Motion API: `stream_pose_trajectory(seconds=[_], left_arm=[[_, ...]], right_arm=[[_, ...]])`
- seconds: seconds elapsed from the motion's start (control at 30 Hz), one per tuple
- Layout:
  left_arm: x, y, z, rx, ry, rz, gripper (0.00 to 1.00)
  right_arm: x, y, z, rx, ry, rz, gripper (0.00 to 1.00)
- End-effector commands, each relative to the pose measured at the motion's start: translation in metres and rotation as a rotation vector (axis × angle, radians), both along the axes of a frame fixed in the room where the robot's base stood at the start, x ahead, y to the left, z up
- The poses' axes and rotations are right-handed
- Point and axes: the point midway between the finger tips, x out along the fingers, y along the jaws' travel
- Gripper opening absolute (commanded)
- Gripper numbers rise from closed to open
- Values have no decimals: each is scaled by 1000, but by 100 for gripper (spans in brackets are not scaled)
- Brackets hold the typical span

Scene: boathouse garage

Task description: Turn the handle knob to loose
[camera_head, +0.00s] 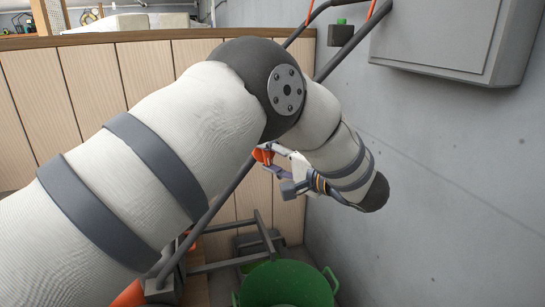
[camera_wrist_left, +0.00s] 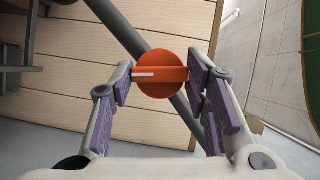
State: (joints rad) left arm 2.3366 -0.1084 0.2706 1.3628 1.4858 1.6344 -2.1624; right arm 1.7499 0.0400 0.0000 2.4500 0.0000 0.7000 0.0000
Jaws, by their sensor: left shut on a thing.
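The handle knob is an orange round knob with a raised bar and a white mark on it. In the left wrist view the knob (camera_wrist_left: 162,88) sits in front of a grey tube, its white mark pointing left. My left gripper (camera_wrist_left: 161,76) has its purple-padded fingers at both sides of the knob's bar and is shut on it. In the head view my left gripper (camera_head: 276,172) is beside a grey slanted tube (camera_head: 232,187), and a small orange part of the knob (camera_head: 262,156) shows there. My right gripper is not in view.
A wood-panelled wall (camera_head: 92,88) stands behind, and a grey wall with a grey box (camera_head: 445,38) is at the right. A green bucket (camera_head: 287,284) stands on the floor below. A dark grey frame (camera_head: 232,266) is next to it.

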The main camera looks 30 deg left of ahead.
Motion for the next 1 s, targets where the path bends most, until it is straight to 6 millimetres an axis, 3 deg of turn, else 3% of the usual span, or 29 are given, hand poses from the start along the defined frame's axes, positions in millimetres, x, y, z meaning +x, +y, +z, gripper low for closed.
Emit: stream_pose_trajectory(seconds=[0.4, 0.93, 0.97, 1.0], left_arm=[[0, 1, -1, 108, 127, 3, 15], [0, 1, 0, 123, 143, 2, 15], [0, 1, 0, 123, 143, 2, 45], [0, 1, 0, 123, 143, 2, 54]], right_arm=[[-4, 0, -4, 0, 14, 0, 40], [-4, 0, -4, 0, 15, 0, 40], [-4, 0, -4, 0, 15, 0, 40], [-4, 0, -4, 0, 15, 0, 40]])
